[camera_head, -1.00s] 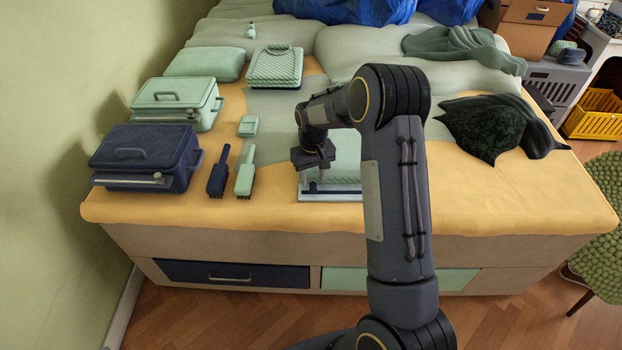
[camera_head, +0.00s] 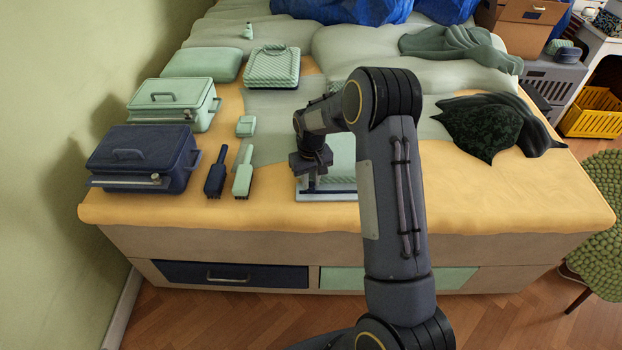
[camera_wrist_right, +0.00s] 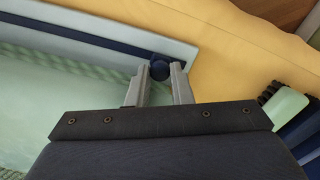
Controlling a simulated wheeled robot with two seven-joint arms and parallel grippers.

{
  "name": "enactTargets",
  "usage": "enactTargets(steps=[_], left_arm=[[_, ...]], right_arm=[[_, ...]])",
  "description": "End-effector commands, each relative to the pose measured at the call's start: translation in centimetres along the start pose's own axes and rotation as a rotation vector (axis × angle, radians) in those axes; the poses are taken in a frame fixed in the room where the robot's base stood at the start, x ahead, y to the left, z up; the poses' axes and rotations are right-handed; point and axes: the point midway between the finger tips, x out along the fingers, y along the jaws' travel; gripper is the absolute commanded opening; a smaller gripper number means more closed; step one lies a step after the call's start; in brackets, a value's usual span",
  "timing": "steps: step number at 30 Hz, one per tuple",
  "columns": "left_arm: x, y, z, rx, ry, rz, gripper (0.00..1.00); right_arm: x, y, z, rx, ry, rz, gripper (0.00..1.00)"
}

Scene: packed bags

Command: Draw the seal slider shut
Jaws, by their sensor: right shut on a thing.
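A flat pale green pouch (camera_head: 341,153) with a whitish edge strip lies at the front of the bed; my right arm hides its right part. A dark blue seal rail (camera_head: 342,187) runs along its near edge and also shows in the wrist view (camera_wrist_right: 100,41). The seal slider, a round dark blue knob (camera_wrist_right: 160,69), is close to the rail's left end in the head view. My right gripper (camera_head: 308,187) points down over it. In the wrist view the two fingers (camera_wrist_right: 161,75) are shut on the knob, one on each side. My left gripper is not in view.
Left of the pouch lie a navy brush (camera_head: 216,175), a green brush (camera_head: 243,175) and a small green case (camera_head: 246,126). A navy box (camera_head: 145,158) and a green box (camera_head: 172,103) stand further left.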

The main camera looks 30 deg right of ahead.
Motion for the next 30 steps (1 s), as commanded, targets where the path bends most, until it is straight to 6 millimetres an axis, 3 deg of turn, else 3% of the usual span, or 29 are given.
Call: enactTargets(steps=[5, 11, 24, 30], left_arm=[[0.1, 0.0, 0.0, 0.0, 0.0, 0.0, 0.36], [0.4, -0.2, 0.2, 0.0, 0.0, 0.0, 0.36], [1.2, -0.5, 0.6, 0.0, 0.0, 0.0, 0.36], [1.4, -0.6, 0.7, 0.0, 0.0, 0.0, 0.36]], right_arm=[[0.0, 0.7, 0.3, 0.002, 0.0, 0.0, 0.0], [0.0, 3.8, 1.6, 0.006, 0.001, 0.001, 0.0], [0.1, 16.1, 6.7, 0.008, 0.0, 0.002, 0.0], [0.0, 20.4, 8.5, 0.006, 0.0, 0.003, 0.0]])
